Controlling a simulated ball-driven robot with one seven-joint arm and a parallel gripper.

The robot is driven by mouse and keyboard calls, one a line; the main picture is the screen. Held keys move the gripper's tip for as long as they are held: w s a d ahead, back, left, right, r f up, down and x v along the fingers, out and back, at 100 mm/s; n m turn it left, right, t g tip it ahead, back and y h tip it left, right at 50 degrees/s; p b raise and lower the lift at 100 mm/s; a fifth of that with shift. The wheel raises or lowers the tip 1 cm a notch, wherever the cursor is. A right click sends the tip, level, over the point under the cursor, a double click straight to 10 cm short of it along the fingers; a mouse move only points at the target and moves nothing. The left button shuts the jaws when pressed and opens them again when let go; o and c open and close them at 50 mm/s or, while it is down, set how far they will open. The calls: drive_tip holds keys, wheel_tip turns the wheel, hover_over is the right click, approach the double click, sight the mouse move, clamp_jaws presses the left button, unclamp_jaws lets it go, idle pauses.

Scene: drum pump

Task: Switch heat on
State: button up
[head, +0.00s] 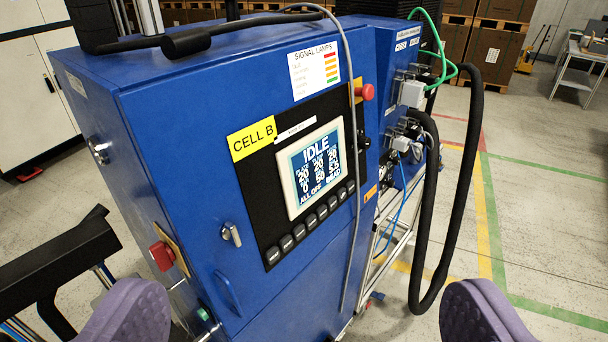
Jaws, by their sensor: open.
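A blue control cabinet (165,130) fills the middle of the head view. Its black panel holds a screen (316,166) reading "IDLE" with rows of numbers and "ALL OFF" and "BEAD" at the bottom. A row of several dark buttons (310,224) runs below the screen; their labels are too small to read. A yellow "CELL B" label (252,139) is left of the screen. My gripper (305,318) is open, its two purple fingers at the bottom left and bottom right corners. It is apart from the panel, with nothing between the fingers.
Red knobs (365,92) (162,256) and a door latch (231,234) stick out of the cabinet. A thick black hose (425,230) loops down at the right, beside green and blue lines. Open floor (550,210) lies right; boxes on pallets (497,52) stand behind.

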clamp_jaws()
idle(1.6)
